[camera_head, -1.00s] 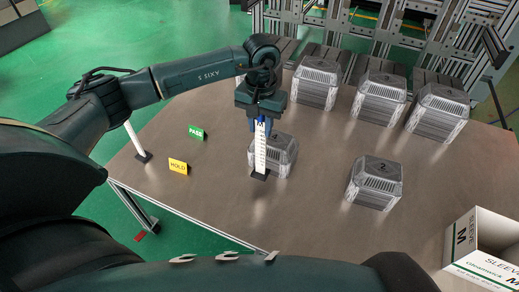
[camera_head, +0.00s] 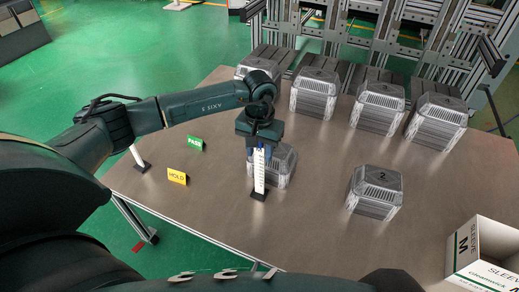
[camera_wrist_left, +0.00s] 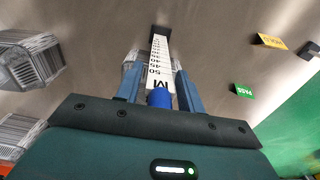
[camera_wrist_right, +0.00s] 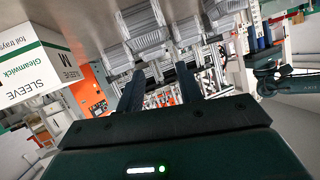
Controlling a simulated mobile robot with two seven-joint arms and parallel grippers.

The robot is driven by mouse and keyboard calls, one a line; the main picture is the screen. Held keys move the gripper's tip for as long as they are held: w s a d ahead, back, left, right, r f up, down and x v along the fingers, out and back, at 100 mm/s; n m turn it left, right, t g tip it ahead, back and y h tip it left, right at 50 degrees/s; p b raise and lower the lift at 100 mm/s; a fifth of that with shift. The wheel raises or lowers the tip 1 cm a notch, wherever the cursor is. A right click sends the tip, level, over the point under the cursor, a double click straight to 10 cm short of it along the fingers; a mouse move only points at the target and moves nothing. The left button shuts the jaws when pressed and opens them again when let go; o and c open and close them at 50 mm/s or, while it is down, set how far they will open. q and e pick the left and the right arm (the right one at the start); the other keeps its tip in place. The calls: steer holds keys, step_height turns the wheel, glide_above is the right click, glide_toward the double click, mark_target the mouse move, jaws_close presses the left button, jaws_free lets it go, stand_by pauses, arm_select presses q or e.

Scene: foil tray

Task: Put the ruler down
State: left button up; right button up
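The ruler (camera_head: 259,170) is a white upright scale with black marks, a blue top piece and a black foot. My left gripper (camera_head: 259,146) is shut on its blue top. In the left wrist view the ruler (camera_wrist_left: 158,58) points away between the two blue fingers (camera_wrist_left: 158,92). The foot is at or just above the table; I cannot tell if it touches. A stack of foil trays (camera_head: 282,165) stands close behind the ruler, partly hidden by it. My right gripper (camera_wrist_right: 160,85) is open and empty in the right wrist view, away from the ruler.
A green PASS sign (camera_head: 196,143) and a yellow HOLD sign (camera_head: 177,176) stand left of the ruler. Another tray stack (camera_head: 375,190) and a white sleeve box (camera_head: 482,250) are to the right. More stacks line the back. Bare table (camera_head: 225,205) lies in front of the ruler.

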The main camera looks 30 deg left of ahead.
arm_select(q)
steer(key=shift+o, duration=1)
